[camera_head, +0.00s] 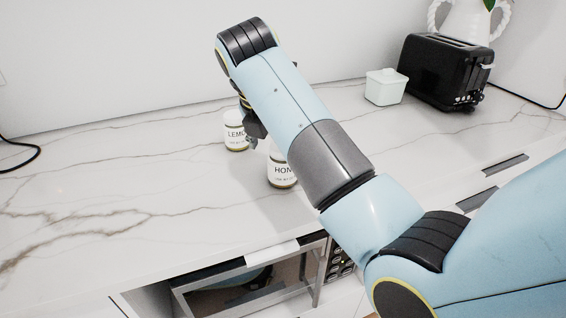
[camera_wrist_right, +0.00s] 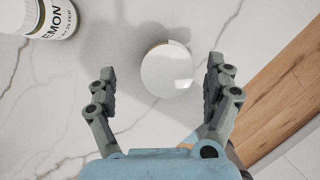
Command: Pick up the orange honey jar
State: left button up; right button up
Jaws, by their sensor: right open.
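A white jar (camera_head: 282,172) with a label starting "HON" stands upright on the counter, partly hidden behind my right arm. No orange shows on it. In the right wrist view, a round white top (camera_wrist_right: 166,70) is seen from above between the two fingers. My right gripper (camera_wrist_right: 161,68) is open, with one finger on each side of that top and visible gaps. In the head view the right gripper (camera_head: 252,130) is mostly hidden by its own arm. My left gripper is in neither view.
A second white jar labelled "LEMON" (camera_head: 234,132) stands close by, also in the wrist view (camera_wrist_right: 50,18). A small white lidded container (camera_head: 385,88) and a black toaster (camera_head: 443,72) stand further right. The marble counter (camera_head: 120,180) is clear at left.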

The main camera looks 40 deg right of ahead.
jog(key=x, duration=0.3)
jog(key=p+x, duration=0.1)
jog(key=x, duration=0.1)
jog(key=shift+s+d+f, duration=0.2)
jog(key=shift+d, duration=0.3)
jog(key=shift+r, duration=0.1)
jog(key=c, duration=1.6)
